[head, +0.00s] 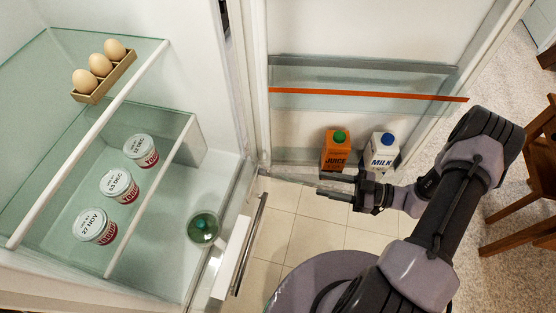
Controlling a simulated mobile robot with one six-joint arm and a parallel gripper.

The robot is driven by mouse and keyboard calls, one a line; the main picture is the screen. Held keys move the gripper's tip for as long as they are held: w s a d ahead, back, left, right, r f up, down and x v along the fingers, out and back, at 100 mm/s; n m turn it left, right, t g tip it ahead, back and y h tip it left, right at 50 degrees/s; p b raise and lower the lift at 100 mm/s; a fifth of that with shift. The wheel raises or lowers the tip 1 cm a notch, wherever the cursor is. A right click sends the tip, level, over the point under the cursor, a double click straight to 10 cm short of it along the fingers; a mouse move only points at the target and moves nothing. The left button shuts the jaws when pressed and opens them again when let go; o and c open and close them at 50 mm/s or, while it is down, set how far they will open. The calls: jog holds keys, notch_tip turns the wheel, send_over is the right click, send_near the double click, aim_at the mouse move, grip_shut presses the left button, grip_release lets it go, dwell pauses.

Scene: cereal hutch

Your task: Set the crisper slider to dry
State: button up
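The crisper drawer shows low in the fridge as a white front (232,258) with a long dark handle bar (250,245). I cannot make out the crisper slider or its dry mark in this view. My gripper (328,188) is in front of the open door, to the right of the drawer handle and apart from it. Its fingers point left with a small gap between them, and nothing shows in the gap.
An orange juice carton (336,151) and a milk carton (382,150) stand in the door, close behind my gripper. Several yogurt tubs (119,186), an egg holder (104,76) and a round green item (203,228) are inside the fridge. Wooden chairs (520,205) stand at right.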

aim_at(266, 172)
jog(key=shift+m, duration=0.5)
jog(key=b+x, duration=0.3)
jog(key=x, duration=1.3)
jog(key=shift+w+a+f+b, duration=0.15)
jog(key=shift+f+b, duration=0.05)
jog(key=shift+b, duration=0.15)
jog(key=shift+w+a+r, duration=0.1)
jog(key=shift+w+a, duration=0.1)
jog(key=shift+a, duration=0.2)
jog(key=shift+c, duration=0.5)
grip_shut()
